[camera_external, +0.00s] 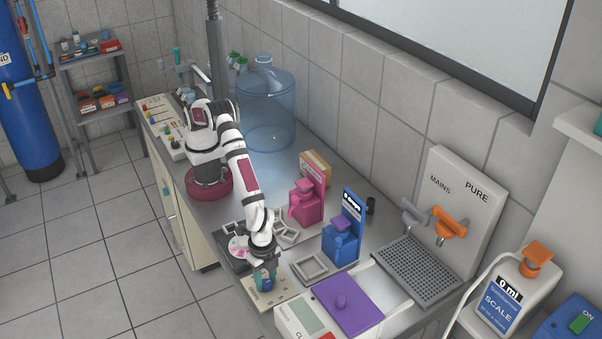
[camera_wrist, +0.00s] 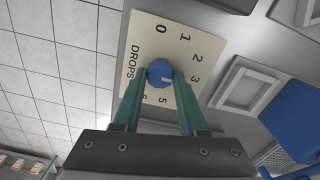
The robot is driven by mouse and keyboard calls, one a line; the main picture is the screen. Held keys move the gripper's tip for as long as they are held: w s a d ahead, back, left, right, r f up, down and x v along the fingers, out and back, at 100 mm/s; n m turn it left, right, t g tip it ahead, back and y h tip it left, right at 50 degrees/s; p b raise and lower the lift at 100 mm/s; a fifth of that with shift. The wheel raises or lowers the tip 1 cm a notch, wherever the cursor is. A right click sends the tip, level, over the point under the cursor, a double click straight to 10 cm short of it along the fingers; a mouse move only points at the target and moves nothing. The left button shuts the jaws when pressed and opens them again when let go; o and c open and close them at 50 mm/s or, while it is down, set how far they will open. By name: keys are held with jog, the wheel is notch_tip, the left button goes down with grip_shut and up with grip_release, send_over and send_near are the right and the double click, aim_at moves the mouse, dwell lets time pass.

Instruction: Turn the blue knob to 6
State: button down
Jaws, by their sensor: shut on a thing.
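The blue knob (camera_wrist: 159,73) sits on a cream dial plate (camera_wrist: 148,45) marked DROPS, with numbers around it. A small white mark on the knob points right and slightly down, near the 3 or just past it. The 0, 1, 2, 3 and 5 show; the 6 is partly covered by a finger and the 4 is hidden. My gripper (camera_wrist: 160,75) has its green fingers closed on the knob's two sides. In the external view my gripper (camera_external: 265,283) points down over the dial plate (camera_external: 248,300) at the counter's front edge, with the knob mostly hidden.
A square grey frame (camera_external: 309,267) lies right of the dial. A blue dispenser (camera_external: 341,247) and a pink one (camera_external: 305,207) stand behind. A purple-lidded box (camera_external: 345,304) is close on the right. The floor (camera_external: 130,260) is clear left of the counter.

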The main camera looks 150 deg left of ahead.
aim_at(265, 282)
jog(key=m, duration=0.4)
jog(key=shift+m, duration=0.4)
jog(key=m, duration=0.9)
jog(key=shift+m, duration=0.4)
jog(key=m, duration=0.4)
jog(key=shift+d+m, duration=0.1)
jog(key=shift+m, duration=0.3)
jog(key=shift+c, duration=2.2)
grip_release()
notch_tip(265, 282, up, 16)
